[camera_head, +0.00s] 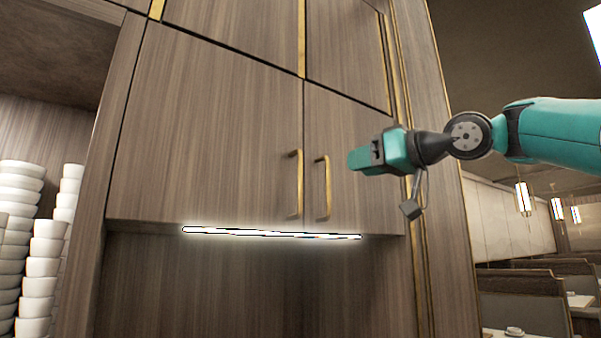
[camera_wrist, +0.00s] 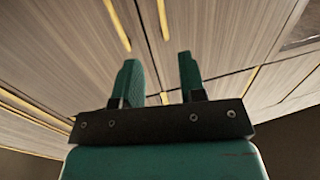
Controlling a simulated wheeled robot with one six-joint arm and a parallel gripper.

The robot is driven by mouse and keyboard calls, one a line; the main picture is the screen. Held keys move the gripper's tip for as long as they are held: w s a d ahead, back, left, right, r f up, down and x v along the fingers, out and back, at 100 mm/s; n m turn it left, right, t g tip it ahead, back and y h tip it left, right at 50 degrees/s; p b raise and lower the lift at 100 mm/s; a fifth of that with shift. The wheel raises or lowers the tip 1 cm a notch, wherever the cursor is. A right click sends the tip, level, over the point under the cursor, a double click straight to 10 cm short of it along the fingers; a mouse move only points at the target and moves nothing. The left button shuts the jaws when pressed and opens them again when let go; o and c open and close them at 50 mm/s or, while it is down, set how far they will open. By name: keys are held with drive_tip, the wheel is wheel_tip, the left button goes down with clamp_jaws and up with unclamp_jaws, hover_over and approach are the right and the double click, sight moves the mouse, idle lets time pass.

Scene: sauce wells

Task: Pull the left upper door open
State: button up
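The left upper door (camera_head: 205,130) is a wood-grain panel and looks shut, flush with its neighbour. Its upright brass handle (camera_head: 296,185) is near its lower right edge. The right upper door (camera_head: 345,150) is beside it, also shut, with a matching handle (camera_head: 322,188). My gripper (camera_head: 362,160) is in front of the right door, to the right of both handles and apart from them. In the wrist view my gripper (camera_wrist: 159,70) has two teal fingers spread with a gap and nothing held. Brass strips show beyond the fingers there; I cannot tell which is the left door's handle.
A bright light strip (camera_head: 270,234) runs under the doors. Stacks of white bowls (camera_head: 40,270) stand in the open shelf at the left. A brass-trimmed cabinet edge (camera_head: 425,170) is behind my arm. Dining booths and lamps are far off at the right.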

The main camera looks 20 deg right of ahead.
drive_tip(key=p, duration=0.7)
hover_over(300, 209)
drive_tip(key=shift+w+d+f, duration=0.1)
drive_tip(key=shift+w, duration=0.2)
clamp_jaws()
